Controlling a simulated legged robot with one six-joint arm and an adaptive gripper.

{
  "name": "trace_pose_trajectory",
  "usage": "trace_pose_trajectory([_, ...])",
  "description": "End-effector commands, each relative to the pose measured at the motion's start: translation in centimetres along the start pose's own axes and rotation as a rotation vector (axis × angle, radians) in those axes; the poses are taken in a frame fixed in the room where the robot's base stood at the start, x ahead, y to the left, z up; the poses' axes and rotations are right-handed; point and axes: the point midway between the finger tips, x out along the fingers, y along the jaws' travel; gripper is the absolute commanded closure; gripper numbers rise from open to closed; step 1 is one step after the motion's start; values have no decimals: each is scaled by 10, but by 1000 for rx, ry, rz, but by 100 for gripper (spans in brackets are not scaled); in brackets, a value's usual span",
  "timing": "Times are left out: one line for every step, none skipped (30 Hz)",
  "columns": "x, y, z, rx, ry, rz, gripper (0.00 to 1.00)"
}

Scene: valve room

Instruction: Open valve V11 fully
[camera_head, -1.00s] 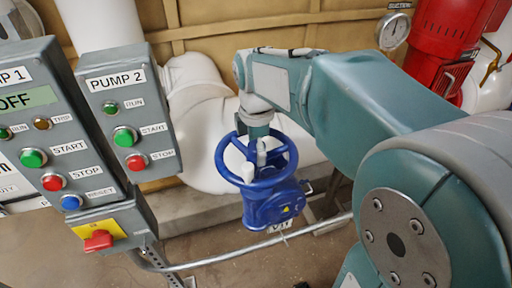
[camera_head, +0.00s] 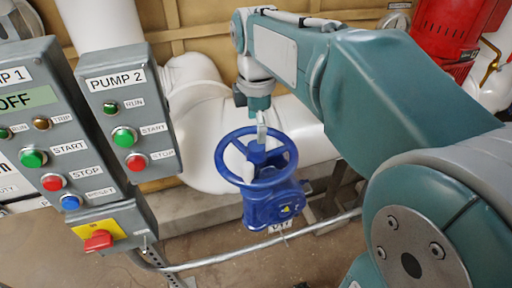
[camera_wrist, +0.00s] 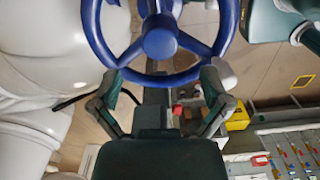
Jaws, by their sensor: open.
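The blue handwheel (camera_head: 257,155) sits on top of the blue valve body (camera_head: 268,205), in the middle of the head view. A small tag (camera_head: 280,226) under the body seems to read V11 but is hard to make out. In the wrist view the handwheel (camera_wrist: 160,42) fills the top middle, with its hub and spokes showing. I cannot tell whether a fingertip touches the rim.
The pump control boxes (camera_head: 125,120) stand close at the left. A white pipe (camera_head: 205,135) runs behind the valve. A thin metal conduit (camera_head: 235,255) crosses low in front of it. A red unit (camera_head: 440,40) stands at the upper right.

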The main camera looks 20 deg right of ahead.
Motion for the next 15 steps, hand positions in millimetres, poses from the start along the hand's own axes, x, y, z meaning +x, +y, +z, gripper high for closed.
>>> trace_pose_trajectory([0, 0, 0, 0, 0, 0, 3])
trace_pose_trajectory([0, 0, 0, 0, 0, 0, 3])
trace_pose_trajectory([0, 0, 0, 0, 0, 0, 3])
trace_pose_trajectory([0, 0, 0, 0, 0, 0, 3])
trace_pose_trajectory([0, 0, 0, 1, 0, 0, 3])
trace_pose_trajectory([0, 0, 0, 8, 0, 0, 3])
trace_pose_trajectory([0, 0, 0, 22, 0, 0, 3])
trace_pose_trajectory([0, 0, 0, 43, 0, 0, 3])
trace_pose_trajectory([0, 0, 0, 81, 0, 0, 3])
trace_pose_trajectory([0, 0, 0, 115, 0, 0, 3])
trace_pose_trajectory([0, 0, 0, 150, 0, 0, 3])
trace_pose_trajectory([1, 0, 0, 195, 0, 0, 3])
trace_pose_trajectory([1, 0, 0, 229, 0, 0, 3])
trace_pose_trajectory([1, 0, 0, 263, 0, 0, 3])
trace_pose_trajectory([1, 0, 0, 308, 0, 0, 3])
